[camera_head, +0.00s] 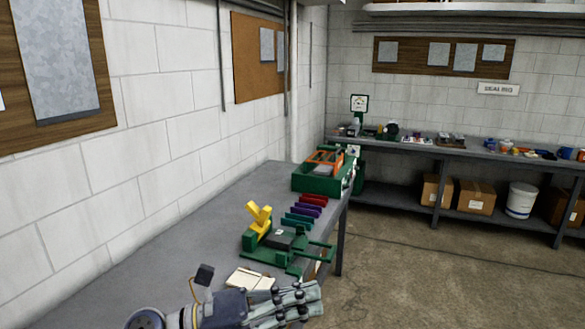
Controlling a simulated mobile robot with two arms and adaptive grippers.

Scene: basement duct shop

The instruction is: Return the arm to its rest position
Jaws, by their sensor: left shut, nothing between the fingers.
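My left gripper (306,298) is at the bottom of the head view, with its arm coming in from the lower left. Its fingers are together and empty. It is over the near part of the grey workbench (160,243), close to the bench's right edge. A pale flat pad or booklet (250,279) lies just behind it on the bench. A green fixture (268,252) with a yellow upright part (259,217) stands beyond the pad. My right gripper is not in view.
A row of coloured pieces (303,212) and a green tray (318,182) with orange parts stand farther along the bench. A second bench (465,154) along the back wall holds small items above boxes (476,194) and a white bucket (521,199). The floor (430,270) at right is clear.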

